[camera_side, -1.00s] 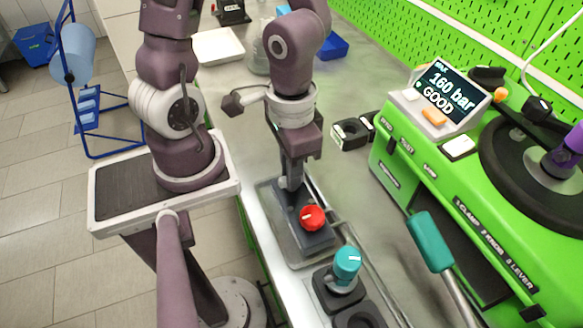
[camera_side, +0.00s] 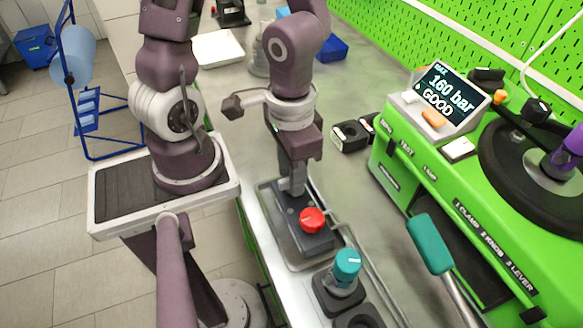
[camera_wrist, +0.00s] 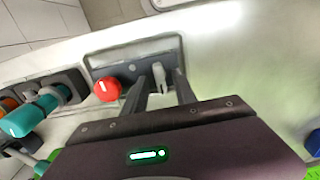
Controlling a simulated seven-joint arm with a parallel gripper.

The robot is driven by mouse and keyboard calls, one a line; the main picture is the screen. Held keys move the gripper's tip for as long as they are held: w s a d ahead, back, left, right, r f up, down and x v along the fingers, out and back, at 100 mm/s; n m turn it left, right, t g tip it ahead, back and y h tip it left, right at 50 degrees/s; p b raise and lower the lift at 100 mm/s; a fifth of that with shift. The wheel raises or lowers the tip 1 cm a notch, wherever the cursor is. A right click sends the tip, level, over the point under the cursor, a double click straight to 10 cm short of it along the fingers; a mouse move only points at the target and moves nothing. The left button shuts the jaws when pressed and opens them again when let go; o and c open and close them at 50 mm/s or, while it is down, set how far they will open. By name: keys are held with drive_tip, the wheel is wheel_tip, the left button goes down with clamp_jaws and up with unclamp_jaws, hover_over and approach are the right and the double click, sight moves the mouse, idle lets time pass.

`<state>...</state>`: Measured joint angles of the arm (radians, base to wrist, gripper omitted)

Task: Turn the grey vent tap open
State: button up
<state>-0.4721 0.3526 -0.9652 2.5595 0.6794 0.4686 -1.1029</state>
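The grey vent tap (camera_wrist: 160,78) shows in the wrist view as a pale lever on a dark block, which sits in a metal tray. My gripper (camera_wrist: 160,86) is open, with one dark finger on each side of the tap. Gaps show between the tap and both fingers. In the side view my gripper (camera_side: 292,184) points down at the far end of the block (camera_side: 316,241), and the fingers largely hide the tap there. A red knob (camera_side: 312,220) stands on the same block, and also shows left of the fingers in the wrist view (camera_wrist: 107,89).
A teal knob (camera_side: 347,264) on a dark base stands nearer the camera than the tray (camera_side: 267,222). The green testbench (camera_side: 405,178) is at right, with a teal-handled lever (camera_side: 430,243) and a screen (camera_side: 446,92) reading "160 bar GOOD".

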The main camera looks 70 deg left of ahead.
drive_tip(key=shift+r, duration=2.45)
drive_tip(key=shift+s+d+r, duration=0.15)
drive_tip(key=shift+r, duration=2.4)
drive_tip(key=s+a+f+y, duration=0.1)
drive_tip(key=a+y, duration=0.3)
drive_tip(key=a, duration=0.1)
wheel_tip(320, 180, up, 8)
drive_tip(key=t+h, duration=0.4)
drive_tip(key=t, duration=0.1)
drive_tip(key=shift+d+r+t, duration=0.15)
drive_tip(key=shift+d+t, duration=0.15)
